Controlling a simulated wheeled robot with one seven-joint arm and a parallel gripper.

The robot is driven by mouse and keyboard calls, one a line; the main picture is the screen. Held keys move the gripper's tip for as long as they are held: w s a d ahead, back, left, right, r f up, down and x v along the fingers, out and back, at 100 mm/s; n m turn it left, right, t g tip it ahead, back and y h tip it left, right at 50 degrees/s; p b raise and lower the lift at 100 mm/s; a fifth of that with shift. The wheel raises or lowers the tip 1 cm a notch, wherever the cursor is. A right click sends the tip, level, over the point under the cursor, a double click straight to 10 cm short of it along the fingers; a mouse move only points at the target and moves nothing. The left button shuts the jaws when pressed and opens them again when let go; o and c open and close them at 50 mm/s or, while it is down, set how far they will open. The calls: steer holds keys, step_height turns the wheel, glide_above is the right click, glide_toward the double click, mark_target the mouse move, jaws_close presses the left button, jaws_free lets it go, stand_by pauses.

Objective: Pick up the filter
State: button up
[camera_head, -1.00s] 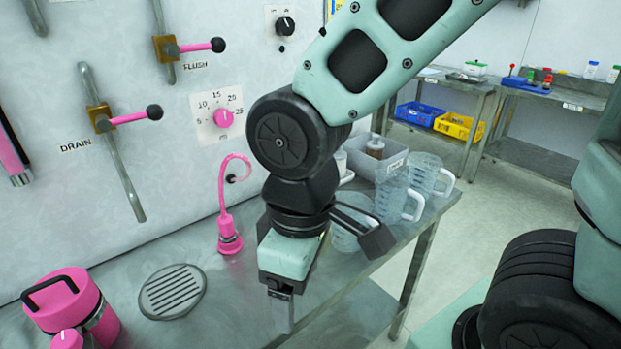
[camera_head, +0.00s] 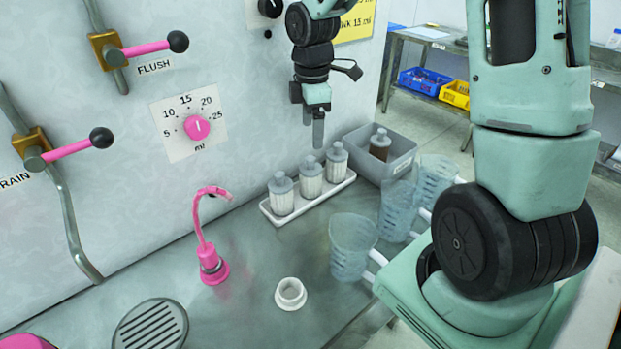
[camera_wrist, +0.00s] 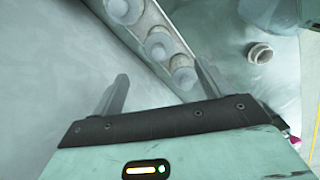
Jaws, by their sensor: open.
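Three white ribbed filters with grey caps stand in a row in a white tray (camera_head: 268,212) on the metal counter. They are the left filter (camera_head: 282,196), the middle filter (camera_head: 311,178) and the right filter (camera_head: 337,160). My gripper (camera_head: 318,132) is above the tray's far end, pointing down and empty. In the wrist view my gripper (camera_wrist: 163,85) has its fingers wide apart. The tray (camera_wrist: 158,28) runs diagonally there, with the nearest filter (camera_wrist: 184,74) close to the right finger. The filters are below the fingers and apart from them.
A grey bin (camera_head: 402,163) holds a brown-bodied capped filter (camera_head: 380,145). Clear jugs (camera_head: 352,246) stand at the counter's right edge. A white ring (camera_head: 290,294), a pink spout (camera_head: 208,245) and a drain grate (camera_head: 150,325) are in front. The panel wall rises behind the tray.

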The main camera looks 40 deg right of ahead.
mark_target(312, 158)
step_height(312, 158, down, 9)
steer(key=shift+r, duration=0.2)
step_height(312, 158, down, 5)
steer(key=shift+w+r+p, duration=0.1)
steer(key=shift+w+p, duration=0.05)
steer(key=shift+p, duration=0.45)
steer(key=c, duration=1.1)
